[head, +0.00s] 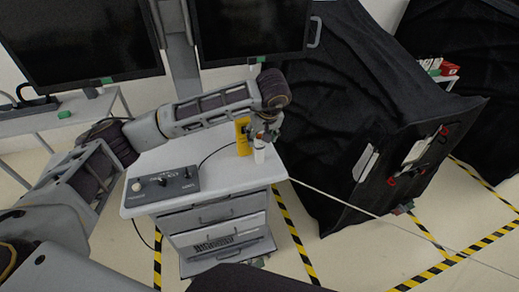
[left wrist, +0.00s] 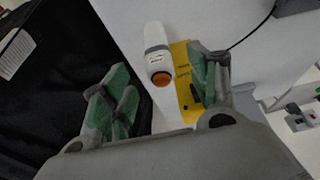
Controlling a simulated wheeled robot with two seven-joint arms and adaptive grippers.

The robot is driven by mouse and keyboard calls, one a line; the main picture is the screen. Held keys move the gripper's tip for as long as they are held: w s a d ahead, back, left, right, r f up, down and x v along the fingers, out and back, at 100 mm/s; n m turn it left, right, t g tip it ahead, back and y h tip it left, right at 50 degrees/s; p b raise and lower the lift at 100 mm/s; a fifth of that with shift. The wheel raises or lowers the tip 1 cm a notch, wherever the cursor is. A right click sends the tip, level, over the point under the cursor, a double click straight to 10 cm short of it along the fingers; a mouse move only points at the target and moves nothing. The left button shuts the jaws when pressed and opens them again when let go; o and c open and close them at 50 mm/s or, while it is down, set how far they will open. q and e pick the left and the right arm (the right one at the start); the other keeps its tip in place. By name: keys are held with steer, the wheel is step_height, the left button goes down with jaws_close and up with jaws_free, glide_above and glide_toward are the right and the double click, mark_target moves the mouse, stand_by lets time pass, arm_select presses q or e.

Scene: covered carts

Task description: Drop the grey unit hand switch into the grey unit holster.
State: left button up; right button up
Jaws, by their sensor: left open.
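A white, pen-like cylinder with an orange end stands at the cart's right edge (head: 259,155); in the left wrist view this white piece (left wrist: 156,50) shows its orange end towards me. It looks like the hand switch, but I cannot tell whether a holster is around its foot. A yellow box-like holder (head: 242,136) stands right beside it and also shows in the left wrist view (left wrist: 185,90). The grey unit (head: 163,187) lies on the cart's left front. My right gripper is out of view.
The white cart top (head: 215,172) is mostly clear between the grey unit and the yellow holder. A thin dark cable (head: 212,152) runs across it. Black-draped carts (head: 330,100) stand close on the right. Monitors (head: 250,28) hang behind. Striped tape marks the floor.

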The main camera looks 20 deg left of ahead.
mark_target(260, 143)
arm_select(q)
steer(key=shift+w+a+f, duration=0.1)
steer(key=shift+f, duration=0.35)
steer(key=shift+p+x, duration=0.8)
steer(key=shift+x, duration=1.75)
steer(key=shift+c, duration=0.3)
steer(key=c, duration=1.1)
steer(key=shift+r, duration=0.1)
steer(key=shift+r+b, duration=0.95)
steer(key=shift+r, duration=3.9)
